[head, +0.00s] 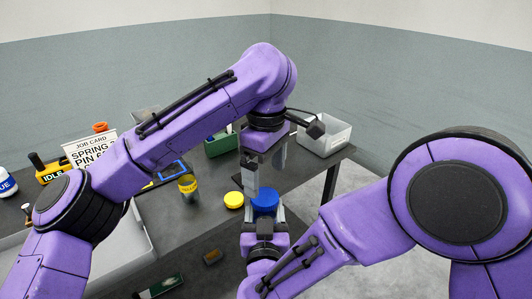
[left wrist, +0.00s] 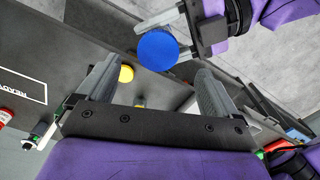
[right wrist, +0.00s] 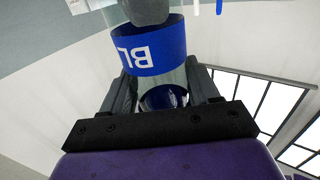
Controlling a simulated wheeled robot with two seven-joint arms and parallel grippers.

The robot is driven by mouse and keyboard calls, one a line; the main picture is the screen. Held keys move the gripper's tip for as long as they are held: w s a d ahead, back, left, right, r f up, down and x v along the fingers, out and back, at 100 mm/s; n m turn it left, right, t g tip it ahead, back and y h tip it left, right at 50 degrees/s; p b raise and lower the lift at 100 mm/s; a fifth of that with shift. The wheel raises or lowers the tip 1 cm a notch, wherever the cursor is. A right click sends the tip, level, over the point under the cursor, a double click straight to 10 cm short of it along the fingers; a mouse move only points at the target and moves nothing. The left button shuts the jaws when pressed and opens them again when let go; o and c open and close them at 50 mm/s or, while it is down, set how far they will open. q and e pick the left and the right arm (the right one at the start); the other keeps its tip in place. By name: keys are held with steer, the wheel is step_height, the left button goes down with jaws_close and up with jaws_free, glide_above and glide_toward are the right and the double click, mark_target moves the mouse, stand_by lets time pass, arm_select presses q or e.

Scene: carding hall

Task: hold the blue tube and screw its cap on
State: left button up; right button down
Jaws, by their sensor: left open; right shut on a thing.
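The blue cap (head: 265,198) sits at the top end of the tube that my right gripper (head: 264,222) holds. From above, in the left wrist view, the cap (left wrist: 157,48) is a plain blue disc. I cannot tell how far it is screwed on. In the right wrist view the clear tube with its blue label (right wrist: 152,50) is between the right fingers, which are shut on it. My left gripper (head: 262,180) is open just above the cap. In the left wrist view its two fingers lie either side of the cap, apart from it.
A yellow cap (head: 234,200) and a yellow-labelled jar (head: 188,186) stand on the dark table left of the tube. A green bin (head: 221,144) and a grey bin (head: 325,135) stand behind. A job card (head: 88,149) and a yellow IDLE device (head: 53,174) are at left.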

arm_select(q)
step_height(320, 180, up, 6)
steer(key=shift+f, duration=0.1)
stand_by(0.6)
